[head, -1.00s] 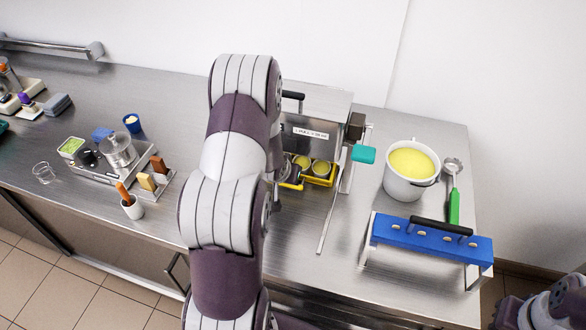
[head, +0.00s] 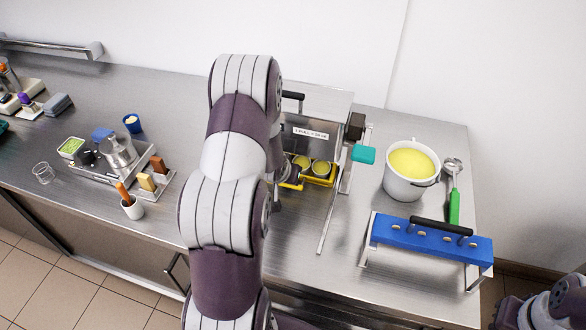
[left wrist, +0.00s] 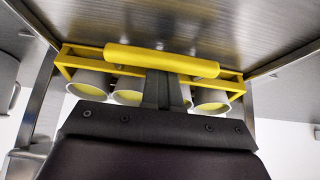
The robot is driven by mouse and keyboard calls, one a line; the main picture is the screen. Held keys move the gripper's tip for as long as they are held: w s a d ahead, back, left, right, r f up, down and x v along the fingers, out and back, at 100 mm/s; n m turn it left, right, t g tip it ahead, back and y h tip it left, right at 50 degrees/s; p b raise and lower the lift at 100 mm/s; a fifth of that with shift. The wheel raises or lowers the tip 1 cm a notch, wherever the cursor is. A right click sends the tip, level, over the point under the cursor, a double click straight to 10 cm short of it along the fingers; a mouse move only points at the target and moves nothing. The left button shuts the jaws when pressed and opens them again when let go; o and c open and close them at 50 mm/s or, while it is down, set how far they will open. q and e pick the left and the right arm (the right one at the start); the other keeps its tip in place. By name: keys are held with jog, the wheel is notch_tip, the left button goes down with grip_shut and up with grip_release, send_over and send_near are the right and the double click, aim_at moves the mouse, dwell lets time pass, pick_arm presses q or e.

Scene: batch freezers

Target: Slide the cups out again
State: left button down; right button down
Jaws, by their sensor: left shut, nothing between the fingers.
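A yellow carrier (head: 321,183) with cups (head: 321,168) in it sits at the front opening of the steel batch freezer (head: 310,125). In the left wrist view the carrier's yellow bar (left wrist: 160,59) crosses the top, with several pale cups (left wrist: 211,98) of yellow content in the frame behind it. My left gripper (left wrist: 162,76) is shut and empty, its fingertips close to the middle of the bar. I cannot tell if they touch it. In the head view my left arm hides part of the carrier and most of the gripper. My right gripper is out of view.
A white pot of yellow liquid (head: 389,183) and a green-handled ladle (head: 453,197) stand right of the freezer. A blue rack (head: 400,236) with a black handle is at the front right. A small cup with sticks (head: 132,208) and a tray stand left. The counter front is clear.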

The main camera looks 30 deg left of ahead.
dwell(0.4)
pick_arm(q)
jog(key=shift+s+d+f, duration=0.1)
jog(key=shift+s+d, duration=0.05)
jog(key=shift+s, duration=0.2)
jog(key=shift+s+d, duration=0.2)
jog(key=shift+s, duration=0.5)
jog(key=shift+s+d, duration=0.7)
jog(key=shift+s, duration=1.55)
jog(key=shift+s+d, duration=0.7)
jog(key=shift+s, duration=1.6)
jog(key=shift+s+d, duration=0.7)
jog(key=shift+s, duration=1.55)
jog(key=shift+w+a, duration=0.1)
jog(key=shift+w, duration=0.1)
jog(key=shift+s+r+p, duration=0.2)
jog(key=shift+r+p, duration=0.2)
jog(key=shift+r, duration=0.2)
jog(key=p+v, duration=0.3)
jog(key=v, duration=0.1)
jog(key=shift+s+r+p, duration=0.15)
jog(key=shift+r+p, duration=0.15)
jog(key=shift+r, duration=0.1)
jog(key=shift+f, duration=0.1)
